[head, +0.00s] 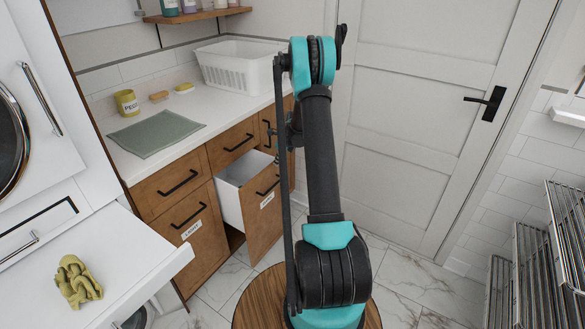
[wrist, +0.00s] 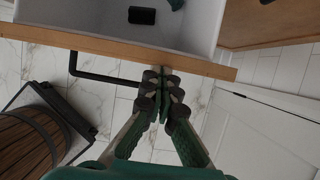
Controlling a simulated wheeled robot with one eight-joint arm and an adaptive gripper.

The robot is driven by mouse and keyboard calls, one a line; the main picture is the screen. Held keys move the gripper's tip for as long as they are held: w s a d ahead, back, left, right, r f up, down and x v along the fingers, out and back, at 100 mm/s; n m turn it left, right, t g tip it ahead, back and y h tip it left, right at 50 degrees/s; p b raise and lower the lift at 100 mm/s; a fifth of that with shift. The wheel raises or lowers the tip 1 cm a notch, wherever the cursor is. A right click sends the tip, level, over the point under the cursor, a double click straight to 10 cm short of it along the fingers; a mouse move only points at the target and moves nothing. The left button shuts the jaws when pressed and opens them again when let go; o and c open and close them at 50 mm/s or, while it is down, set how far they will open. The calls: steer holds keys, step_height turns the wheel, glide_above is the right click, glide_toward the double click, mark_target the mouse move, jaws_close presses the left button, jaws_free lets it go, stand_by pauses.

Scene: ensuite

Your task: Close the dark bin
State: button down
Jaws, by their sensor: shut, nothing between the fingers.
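The dark bin (head: 236,188) is a white pull-out bin with a wooden front and black handle, standing well out of the counter in the head view. A small label is on its front, too small to read for sure. In the wrist view the bin's wooden front edge (wrist: 215,70) crosses the upper part, with its white inside above and its black handle (wrist: 100,78) at left. My gripper (wrist: 163,93) is shut and empty, its tips close to the front panel, right of the handle. Contact cannot be told.
A bin labelled LIGHT (head: 188,245) is left of the dark bin. The counter holds a green mat (head: 157,133), a yellow mug (head: 127,102) and a white basket (head: 238,66). A white door (head: 425,110) stands behind, metal racks (head: 535,260) at right.

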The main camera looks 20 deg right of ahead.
steer(key=w+a, duration=0.7)
steer(key=w, duration=0.2)
stand_by(0.4)
